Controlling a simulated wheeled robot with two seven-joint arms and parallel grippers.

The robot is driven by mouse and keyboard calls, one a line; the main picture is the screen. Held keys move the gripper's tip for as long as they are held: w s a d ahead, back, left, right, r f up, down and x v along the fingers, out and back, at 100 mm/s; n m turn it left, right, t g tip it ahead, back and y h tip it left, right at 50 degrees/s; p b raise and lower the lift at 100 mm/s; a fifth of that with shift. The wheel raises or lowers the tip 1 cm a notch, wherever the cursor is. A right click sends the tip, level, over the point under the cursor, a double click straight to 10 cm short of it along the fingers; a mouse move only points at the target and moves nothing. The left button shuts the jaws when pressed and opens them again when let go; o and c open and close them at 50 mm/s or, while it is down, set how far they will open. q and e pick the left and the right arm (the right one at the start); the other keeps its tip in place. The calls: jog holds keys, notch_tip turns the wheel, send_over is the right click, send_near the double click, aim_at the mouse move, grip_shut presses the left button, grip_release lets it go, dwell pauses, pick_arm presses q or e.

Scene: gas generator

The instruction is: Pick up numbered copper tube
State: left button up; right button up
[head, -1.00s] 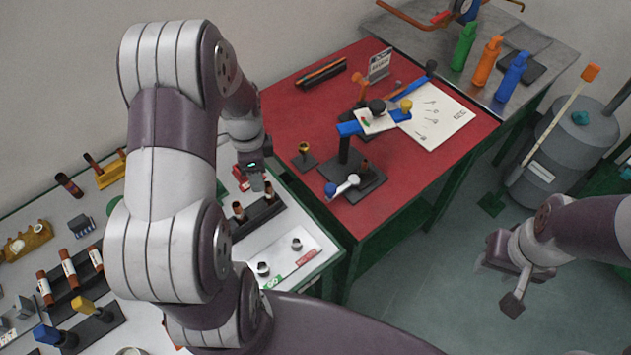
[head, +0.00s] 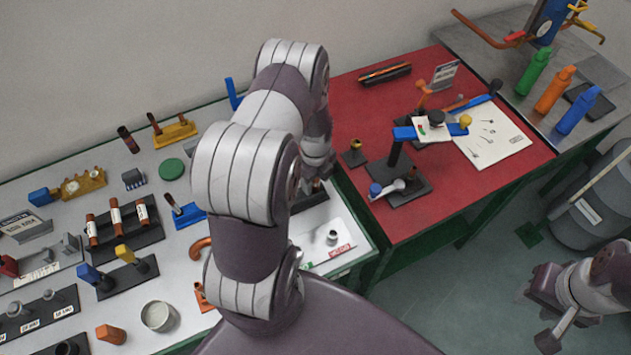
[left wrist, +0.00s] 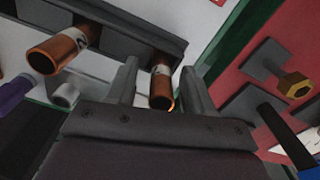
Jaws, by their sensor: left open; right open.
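Two copper tubes with pale numbered bands stand in a black rack (left wrist: 125,28) in the left wrist view. One tube (left wrist: 161,88) is between the fingers of my open left gripper (left wrist: 160,88); whether they touch it I cannot tell. The other tube (left wrist: 57,53) is to the left, outside the fingers. In the head view my left arm hides most of this rack and the left fingertips. My right gripper (head: 548,322) is open and empty over the floor at the lower right.
Another black rack (head: 130,238) with several banded copper tubes stands on the white table at left. A white tray (head: 345,238) lies beside my left arm. The red table (head: 420,225) carries a blue-armed stand (head: 395,160). Bottles stand on the grey table beyond.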

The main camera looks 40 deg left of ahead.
pick_arm(q)
jog(key=shift+w+f, duration=0.15)
jog(key=shift+f, duration=0.2)
grip_shut()
jog(key=shift+r, duration=0.15)
